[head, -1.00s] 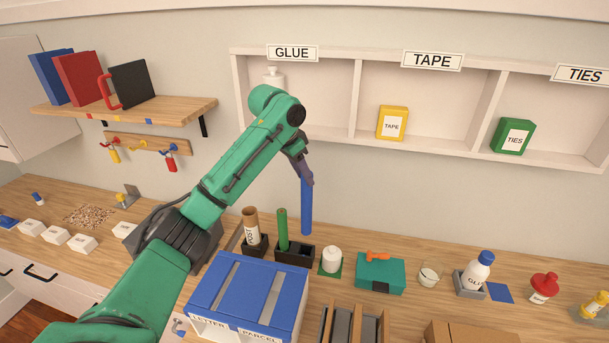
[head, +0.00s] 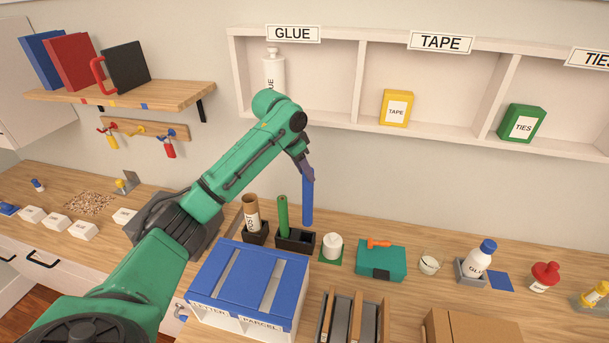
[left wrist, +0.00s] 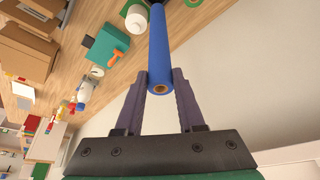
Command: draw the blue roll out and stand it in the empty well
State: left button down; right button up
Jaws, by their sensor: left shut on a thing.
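My left gripper (head: 305,172) is shut on the blue roll (head: 307,203) near its upper end. The roll hangs almost upright, its lower end close to the right part of the dark two-well holder (head: 320,244); whether it is above or just behind that well is hard to tell. A green roll (head: 282,216) stands in the holder's left well, and the right well looks empty. In the left wrist view the blue roll (left wrist: 159,45) sits between both fingers (left wrist: 160,95), its hollow end towards the camera. My right gripper is out of view.
A brown roll (head: 250,214) stands in a dark holder to the left. A white round item (head: 332,245) on a green mat and a teal box (head: 381,261) stand to the right. The blue-topped letter box (head: 240,280) is in front.

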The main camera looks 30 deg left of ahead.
aim_at(304, 184)
pick_arm(q)
jog(key=shift+f, duration=2.5)
jog(key=shift+w+f+b, duration=0.1)
jog(key=shift+f+b, duration=0.55)
jog(key=shift+f, duration=2.75)
jog(key=shift+r, duration=0.1)
jog(key=shift+p, duration=0.5)
